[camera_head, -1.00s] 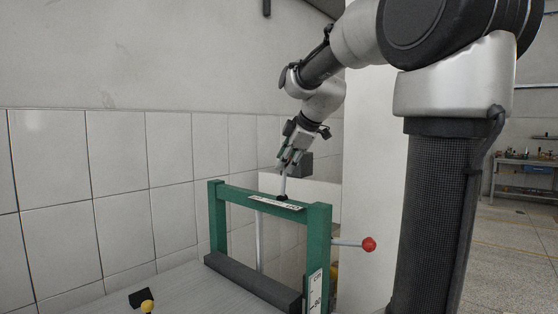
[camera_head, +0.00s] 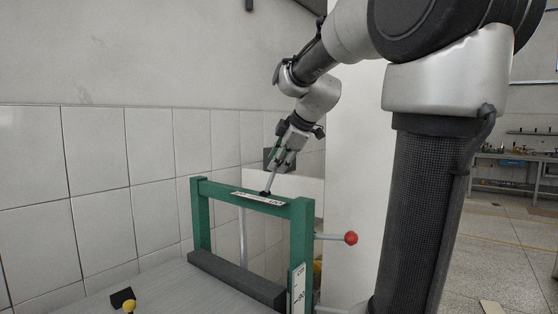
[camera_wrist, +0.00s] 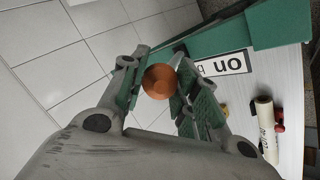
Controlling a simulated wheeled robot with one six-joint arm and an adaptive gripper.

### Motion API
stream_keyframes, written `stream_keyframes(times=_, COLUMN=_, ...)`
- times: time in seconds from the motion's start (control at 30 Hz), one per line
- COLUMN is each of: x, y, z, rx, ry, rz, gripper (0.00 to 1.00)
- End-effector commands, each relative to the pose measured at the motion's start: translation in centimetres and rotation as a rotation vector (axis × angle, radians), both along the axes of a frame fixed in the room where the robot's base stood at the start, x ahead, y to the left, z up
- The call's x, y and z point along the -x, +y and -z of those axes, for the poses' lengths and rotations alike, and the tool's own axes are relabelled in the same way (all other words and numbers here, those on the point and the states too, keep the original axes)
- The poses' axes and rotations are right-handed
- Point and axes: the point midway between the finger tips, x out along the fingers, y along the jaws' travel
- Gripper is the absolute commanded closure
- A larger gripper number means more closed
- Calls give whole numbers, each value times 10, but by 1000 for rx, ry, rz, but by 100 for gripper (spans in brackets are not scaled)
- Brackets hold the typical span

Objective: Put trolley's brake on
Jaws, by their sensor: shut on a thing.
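The trolley's brake lever (camera_head: 270,182) is a thin light rod rising from the top bar of the green frame (camera_head: 215,188). It leans to the right at its top. A label (camera_head: 258,199) lies along the bar at its base; in the wrist view the label (camera_wrist: 222,64) reads "on". My gripper (camera_head: 277,163) is at the lever's upper end, above the bar. In the wrist view my gripper (camera_wrist: 158,85) has its green-padded fingers around the lever's copper-coloured round knob (camera_wrist: 159,81), shut on it.
A red ball on a horizontal rod (camera_head: 351,238) sticks out right of the frame. A yellow knob (camera_head: 128,306) and a dark block (camera_head: 122,298) are on the trolley's grey top (camera_head: 175,290). A tiled wall (camera_head: 95,160) stands close behind. A pale roll (camera_wrist: 266,125) shows in the wrist view.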

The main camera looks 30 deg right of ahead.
Motion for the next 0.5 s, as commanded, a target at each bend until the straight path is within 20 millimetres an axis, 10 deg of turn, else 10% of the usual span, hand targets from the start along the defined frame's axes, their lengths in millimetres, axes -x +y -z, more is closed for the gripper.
stream_keyframes(times=0.07, x=2, y=1, z=8, rx=-6, ry=19, rz=-1, gripper=100)
stream_keyframes(times=0.1, x=2, y=1, z=8, rx=-6, ry=20, rz=-2, gripper=66)
stream_keyframes(times=0.2, x=2, y=1, z=7, rx=-5, ry=18, rz=-1, gripper=48)
stream_keyframes(times=0.5, x=1, y=1, z=4, rx=-3, ry=10, rz=-1, gripper=47)
